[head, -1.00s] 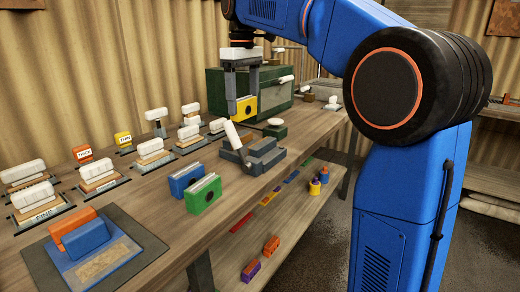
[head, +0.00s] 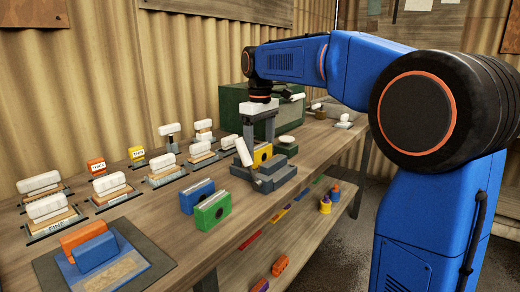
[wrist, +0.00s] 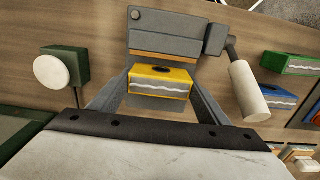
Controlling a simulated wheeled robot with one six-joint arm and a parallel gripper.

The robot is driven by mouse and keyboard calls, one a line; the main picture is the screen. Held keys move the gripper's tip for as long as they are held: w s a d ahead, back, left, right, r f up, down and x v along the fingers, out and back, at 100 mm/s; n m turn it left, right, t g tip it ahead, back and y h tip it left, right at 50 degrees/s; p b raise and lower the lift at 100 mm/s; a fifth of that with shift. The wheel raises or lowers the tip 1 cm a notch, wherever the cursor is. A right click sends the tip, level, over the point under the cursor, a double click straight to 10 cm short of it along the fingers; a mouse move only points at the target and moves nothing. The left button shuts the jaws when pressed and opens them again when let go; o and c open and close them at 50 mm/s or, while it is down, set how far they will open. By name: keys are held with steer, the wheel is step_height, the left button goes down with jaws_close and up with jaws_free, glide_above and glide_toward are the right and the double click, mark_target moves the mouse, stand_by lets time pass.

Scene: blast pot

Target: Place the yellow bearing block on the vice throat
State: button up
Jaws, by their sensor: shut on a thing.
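The yellow bearing block (head: 263,154) has a dark round hole in its face. My gripper (head: 259,142) is shut on it from above. The grey vice (head: 278,176) stands on the bench, its white handle (head: 243,152) tilted up. In the head view the block is low at the vice, its lower part hidden behind the vice. In the wrist view the block (wrist: 160,76) lies between my fingers, right beside the vice jaw (wrist: 165,38) with its copper-coloured strip. I cannot tell whether the block touches the vice throat.
A green block (head: 213,211) and a blue block (head: 196,196) stand left of the vice. A green round-topped fixture (head: 287,144) is close behind it. A dark green box (head: 232,107) stands behind my gripper. Labelled white-topped holders line the back of the bench.

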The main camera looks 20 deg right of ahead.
mark_target(260, 146)
steer(key=shift+f, duration=0.15)
steer(key=o, duration=1.4)
steer(key=shift+f, duration=0.1)
step_height(260, 146, up, 12)
steer(key=s+d+f+m+t, duration=0.2)
steer(key=s+d+f+m, duration=0.1)
steer(key=s+f, duration=1.2)
steer(key=s+d+f+m+t, duration=0.2)
steer(key=s+d+f+m, duration=0.2)
steer(key=s+f, duration=1.1)
steer(key=s, duration=0.3)
steer(key=shift+s+f+t, duration=0.15)
steer(key=shift+s+t, duration=0.1)
steer(key=shift+t, duration=0.15)
